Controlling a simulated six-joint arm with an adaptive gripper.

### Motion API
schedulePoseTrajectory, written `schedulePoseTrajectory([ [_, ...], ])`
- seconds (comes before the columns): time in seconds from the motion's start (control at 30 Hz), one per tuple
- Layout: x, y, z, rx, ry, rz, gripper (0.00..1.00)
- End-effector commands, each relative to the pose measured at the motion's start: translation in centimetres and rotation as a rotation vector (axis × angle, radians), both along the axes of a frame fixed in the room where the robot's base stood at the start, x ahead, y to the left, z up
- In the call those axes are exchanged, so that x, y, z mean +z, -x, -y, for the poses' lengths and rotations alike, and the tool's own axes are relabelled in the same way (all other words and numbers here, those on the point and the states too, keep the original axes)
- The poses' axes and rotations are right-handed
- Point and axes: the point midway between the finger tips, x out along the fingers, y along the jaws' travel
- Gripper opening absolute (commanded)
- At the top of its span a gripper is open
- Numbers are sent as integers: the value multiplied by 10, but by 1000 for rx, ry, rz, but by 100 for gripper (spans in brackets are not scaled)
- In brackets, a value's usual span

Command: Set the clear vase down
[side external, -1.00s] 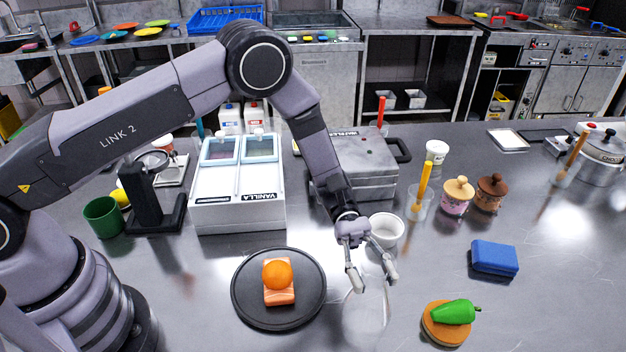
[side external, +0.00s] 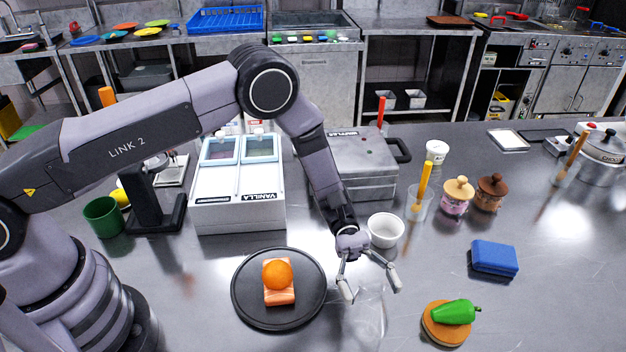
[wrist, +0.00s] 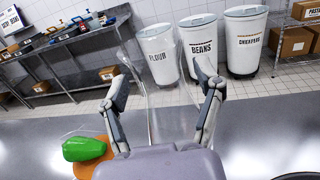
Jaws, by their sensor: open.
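The clear vase (side external: 370,318) is see-through and faint. It appears to stand on the steel counter at the bottom of the side view, right of the dark round plate. My gripper (side external: 371,291) is open, with its fingertips spread on either side of the vase's upper part. In the wrist view the open fingers of my gripper (wrist: 162,80) have the faint clear wall of the vase (wrist: 168,125) between them. I cannot tell whether either finger touches it. The vase's base is hard to make out.
The dark plate (side external: 245,312) holds an orange on a pinkish block. A white bowl (side external: 386,231) is just behind my gripper. A round board (side external: 433,331) with a green pepper lies to the right, near a blue block (side external: 494,258). Bare counter lies between the vase and the board.

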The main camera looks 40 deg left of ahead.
Motion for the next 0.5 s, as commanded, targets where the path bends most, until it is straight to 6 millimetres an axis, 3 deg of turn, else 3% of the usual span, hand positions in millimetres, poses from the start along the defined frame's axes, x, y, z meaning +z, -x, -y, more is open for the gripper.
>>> schedulePoseTrajectory([
  [0.17,0,-14,-17,5,0,1,67],
  [0.5,0,-58,-75,4,1,1,67],
])
